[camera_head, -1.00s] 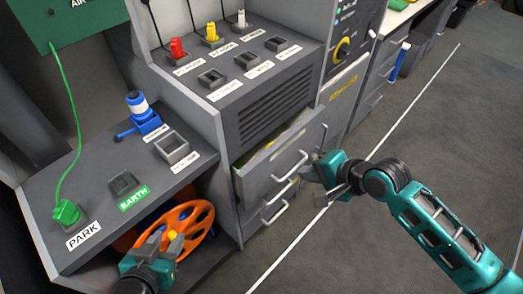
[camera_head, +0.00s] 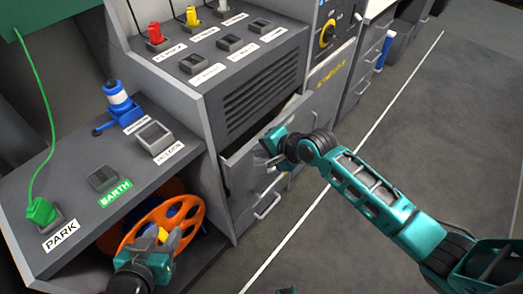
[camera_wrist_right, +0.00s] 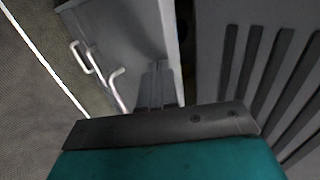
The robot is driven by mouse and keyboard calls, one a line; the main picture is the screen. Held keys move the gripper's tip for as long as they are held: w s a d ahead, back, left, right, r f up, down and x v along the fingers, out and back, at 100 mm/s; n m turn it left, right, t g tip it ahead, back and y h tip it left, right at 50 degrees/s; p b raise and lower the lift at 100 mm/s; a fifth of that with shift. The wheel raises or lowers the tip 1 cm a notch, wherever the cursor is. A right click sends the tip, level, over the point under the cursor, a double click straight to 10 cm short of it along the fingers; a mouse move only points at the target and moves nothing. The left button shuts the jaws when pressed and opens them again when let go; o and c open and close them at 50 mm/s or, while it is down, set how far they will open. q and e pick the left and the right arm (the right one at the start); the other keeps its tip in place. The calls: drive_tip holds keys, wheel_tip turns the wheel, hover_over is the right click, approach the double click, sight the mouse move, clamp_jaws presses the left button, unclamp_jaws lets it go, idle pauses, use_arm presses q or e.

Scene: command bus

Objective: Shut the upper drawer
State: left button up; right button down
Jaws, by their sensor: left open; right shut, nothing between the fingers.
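The upper drawer (camera_head: 240,168) is a grey drawer under the slatted vent panel. It stands a little open, its front edge out from the cabinet. In the right wrist view its front (camera_wrist_right: 135,35) shows a dark gap beside the vent panel. My right gripper (camera_head: 268,152) is shut and empty, at the drawer's front near its top edge. Its fingertips (camera_wrist_right: 157,80) seem to reach the drawer front beside a pale handle (camera_wrist_right: 116,90); contact is hard to tell. My left gripper (camera_head: 160,238) is open and empty in front of the orange reel, away from the drawer.
A lower drawer handle (camera_head: 267,206) sticks out below. The orange reel (camera_head: 190,222) lies in the shelf at left. The console (camera_head: 225,50) with red, yellow and white plugs is above. The floor (camera_head: 400,200) at right is clear.

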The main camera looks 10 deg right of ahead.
sight(247, 145)
drive_tip(key=w+a, duration=0.2)
drive_tip(key=w, duration=0.1)
drive_tip(key=shift+w+a, duration=0.15)
drive_tip(key=shift+a, duration=0.15)
drive_tip(key=shift+w+a, duration=0.2)
drive_tip(key=shift+r, duration=0.15)
drive_tip(key=shift+r, duration=0.1)
